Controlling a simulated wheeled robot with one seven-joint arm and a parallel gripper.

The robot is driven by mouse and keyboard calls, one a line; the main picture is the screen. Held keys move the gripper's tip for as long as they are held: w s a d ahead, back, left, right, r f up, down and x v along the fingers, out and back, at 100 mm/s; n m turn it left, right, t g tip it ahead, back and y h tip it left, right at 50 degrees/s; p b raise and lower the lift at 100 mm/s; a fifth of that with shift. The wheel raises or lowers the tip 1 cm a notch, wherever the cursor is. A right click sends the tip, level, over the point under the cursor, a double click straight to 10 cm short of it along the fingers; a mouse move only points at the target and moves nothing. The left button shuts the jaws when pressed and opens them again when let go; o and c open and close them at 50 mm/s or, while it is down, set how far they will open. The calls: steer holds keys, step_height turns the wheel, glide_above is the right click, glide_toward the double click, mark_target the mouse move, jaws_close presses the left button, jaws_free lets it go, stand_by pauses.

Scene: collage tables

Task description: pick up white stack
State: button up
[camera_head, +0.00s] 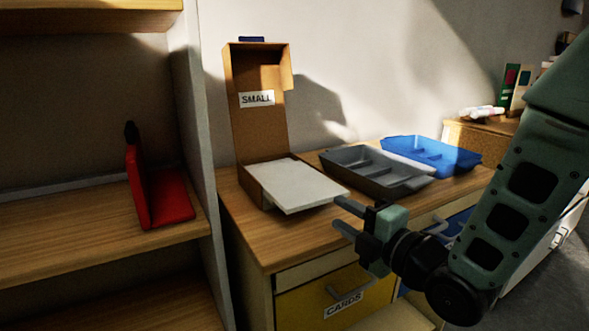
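The white stack (297,185) is a flat, pale block. It lies in the opened brown cardboard box (259,128) marked "SMALL" and sticks out past the box's front right side. The box stands on the wooden desk (285,240), its tall brown panel upright against the wall. My gripper (345,214) is at the right of the stack, near its right corner, with its two fingers apart and pointing left. No object shows between the fingers. I cannot tell from this view whether a fingertip touches the stack.
A grey tray (378,183) and a blue tray (462,163) lie on the desk behind my gripper. A shelf unit (75,236) with a red object (171,200) stands at the left. Below the desk top is a yellow drawer (300,308) labelled "CARDS".

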mark_target(320, 203)
steer(key=shift+p+x, duration=0.3)
steer(key=shift+x, duration=3.15)
steer(key=shift+s+a, duration=0.1)
steer(key=shift+a, duration=0.05)
jaws_close()
